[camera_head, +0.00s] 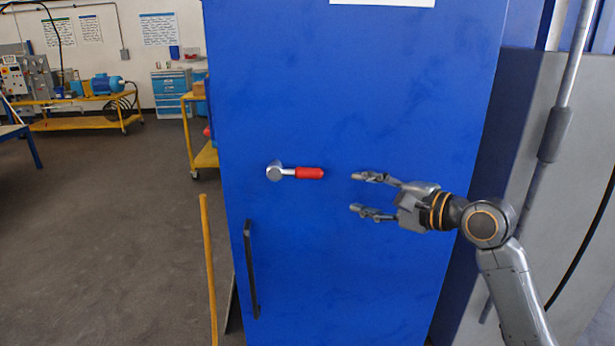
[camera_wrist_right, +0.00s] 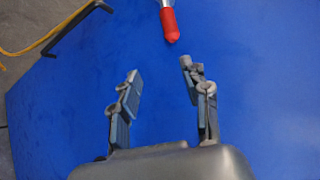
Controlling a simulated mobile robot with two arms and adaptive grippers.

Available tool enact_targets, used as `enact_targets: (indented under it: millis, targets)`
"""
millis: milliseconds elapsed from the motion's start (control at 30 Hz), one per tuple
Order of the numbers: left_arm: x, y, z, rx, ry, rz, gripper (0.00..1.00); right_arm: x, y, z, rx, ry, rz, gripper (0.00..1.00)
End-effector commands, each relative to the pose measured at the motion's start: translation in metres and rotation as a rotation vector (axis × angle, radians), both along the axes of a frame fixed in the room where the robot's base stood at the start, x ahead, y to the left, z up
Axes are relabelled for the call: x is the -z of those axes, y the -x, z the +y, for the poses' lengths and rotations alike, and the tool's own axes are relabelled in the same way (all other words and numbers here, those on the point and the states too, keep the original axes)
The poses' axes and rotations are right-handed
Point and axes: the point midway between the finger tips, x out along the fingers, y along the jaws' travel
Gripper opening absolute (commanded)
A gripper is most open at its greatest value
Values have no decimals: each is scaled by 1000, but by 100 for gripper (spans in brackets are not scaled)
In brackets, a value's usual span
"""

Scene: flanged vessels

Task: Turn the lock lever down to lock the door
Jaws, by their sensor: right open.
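The blue door (camera_head: 350,90) fills the middle of the head view. Its lock lever (camera_head: 309,173) has a red grip and a silver pivot at its left end, and it lies about horizontal, pointing right. My right gripper (camera_head: 362,194) is open and empty, to the right of the red tip and apart from it, with its fingers pointing left. In the right wrist view, the lever's red grip (camera_wrist_right: 169,24) shows beyond the fingertips of the right gripper (camera_wrist_right: 160,70), nearer the right finger. My left gripper is not in view.
A black door handle (camera_head: 251,270) stands upright below the lever and also shows in the right wrist view (camera_wrist_right: 76,29). A yellow rail (camera_head: 208,270) stands left of the door. Yellow carts (camera_head: 85,122) are at the back left. Open floor lies left.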

Motion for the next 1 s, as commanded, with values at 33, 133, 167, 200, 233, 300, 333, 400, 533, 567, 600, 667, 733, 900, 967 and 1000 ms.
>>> enact_targets:
  millis: [33,133,167,200,233,300,333,400,533,567,600,667,733,900,967,1000]
  targets:
    - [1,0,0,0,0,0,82,-15,9,4,-20,-13,-7,46]
    - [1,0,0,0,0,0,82,-28,18,10,-42,-30,-3,46]
    - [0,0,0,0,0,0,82,-30,18,12,-44,-32,-2,46]
    - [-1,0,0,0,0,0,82,-31,16,14,-46,-34,-1,46]
    - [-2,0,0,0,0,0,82,-31,14,17,-46,-35,0,46]
    - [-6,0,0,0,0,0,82,-30,7,24,-47,-37,0,46]
    - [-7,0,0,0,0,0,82,-29,4,28,-46,-35,0,46]
    - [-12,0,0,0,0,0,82,-28,-6,38,-46,-37,0,46]
    - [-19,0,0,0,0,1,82,-24,-26,59,-46,-37,1,46]
    - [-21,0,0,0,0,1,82,-23,-30,63,-45,-36,0,46]
    - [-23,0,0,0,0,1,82,-21,-36,69,-46,-34,-1,46]
    - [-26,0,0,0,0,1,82,-19,-45,78,-44,-36,0,46]
    - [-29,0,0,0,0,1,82,-17,-53,87,-44,-35,-2,46]
    - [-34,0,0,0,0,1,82,-13,-68,102,-44,-33,-2,46]
    - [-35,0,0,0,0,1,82,-12,-71,105,-43,-33,-2,46]
    - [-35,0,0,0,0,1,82,-11,-72,106,-43,-33,-4,46]
